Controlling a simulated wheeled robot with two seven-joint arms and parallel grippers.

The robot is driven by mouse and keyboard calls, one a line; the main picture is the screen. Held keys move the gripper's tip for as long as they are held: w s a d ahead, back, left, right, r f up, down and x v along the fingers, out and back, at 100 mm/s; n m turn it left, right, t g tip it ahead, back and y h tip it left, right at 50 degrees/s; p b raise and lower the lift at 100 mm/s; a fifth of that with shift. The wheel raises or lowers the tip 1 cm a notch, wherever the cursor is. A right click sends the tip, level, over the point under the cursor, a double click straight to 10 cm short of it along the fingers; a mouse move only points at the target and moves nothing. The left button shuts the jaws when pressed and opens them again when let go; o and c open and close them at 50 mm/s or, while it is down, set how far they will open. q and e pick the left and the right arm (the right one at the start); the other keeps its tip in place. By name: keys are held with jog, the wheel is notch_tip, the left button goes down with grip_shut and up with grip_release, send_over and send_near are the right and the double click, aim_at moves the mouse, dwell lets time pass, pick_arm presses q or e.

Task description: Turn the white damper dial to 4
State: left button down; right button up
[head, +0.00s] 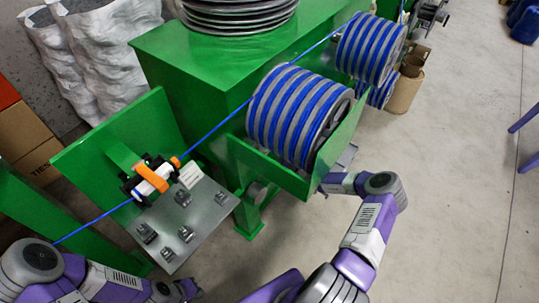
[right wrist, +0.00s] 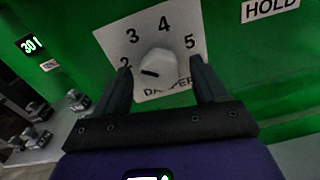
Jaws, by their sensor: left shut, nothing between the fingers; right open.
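The white damper dial (right wrist: 157,68) sits on a white plate (right wrist: 112,38) printed with 2, 3, 4 and 5 and partly hidden "DAMPER" lettering. The dial's black mark is on its lower left side, pointing left and slightly down, below the 2, not at 4. My right gripper (right wrist: 163,84) is open, with one dark finger on each side of the dial. I cannot tell whether the fingers touch it. In the head view the dial is hidden behind the green machine. My left gripper (head: 187,289) is shut and empty at the bottom edge, partly cut off.
The green machine (head: 190,62) carries a blue-wound drum (head: 300,115). A blue cable (head: 210,133) runs through a white and orange fixture (head: 152,178) above a grey plate (head: 205,225). A "HOLD" label (right wrist: 270,9) is right of the dial.

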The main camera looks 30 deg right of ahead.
jog(key=c, duration=1.1)
jog(key=shift+o, duration=0.2)
jog(key=shift+r+m+p, duration=0.1)
jog(key=shift+m+p, duration=0.6)
jog(key=shift+m, duration=0.4)
jog(key=shift+m+p, duration=0.35)
jog(key=shift+m, duration=0.45)
jog(key=m, duration=0.2)
jog(key=shift+m+p, duration=0.3)
jog(key=shift+m, duration=1.6)
